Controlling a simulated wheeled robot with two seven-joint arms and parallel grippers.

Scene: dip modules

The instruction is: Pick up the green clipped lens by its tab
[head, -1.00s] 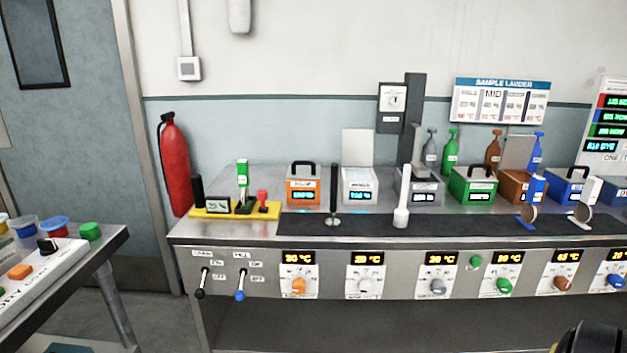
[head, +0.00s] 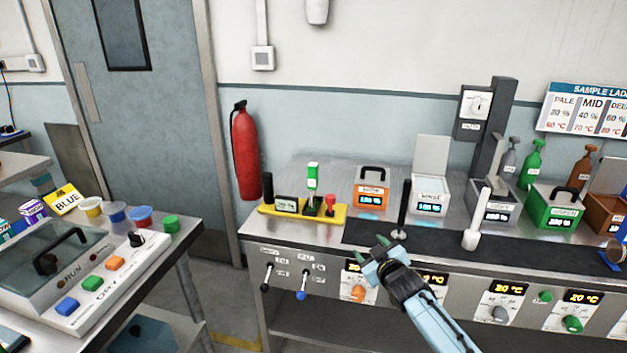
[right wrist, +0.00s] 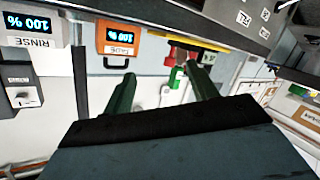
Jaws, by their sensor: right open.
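The green clipped lens (head: 313,176), a narrow upright green piece with a white patch, stands in a dark holder on the yellow tray (head: 338,220). Its lens disc cannot be made out. It also seems to show as a green piece in the right wrist view (right wrist: 175,77), beyond my fingertips. My right gripper (head: 372,247) is open and empty, in front of the bench edge, to the right of and nearer than the tray. In the right wrist view my right gripper (right wrist: 160,72) shows both fingers apart. My left gripper is out of view.
A red knob piece (head: 331,201), a small display (head: 287,204) and a black cylinder (head: 267,187) share the tray. An orange box (head: 371,187) and a thin black rod (head: 402,208) stand to its right. A control-panel table (head: 95,290) is at left.

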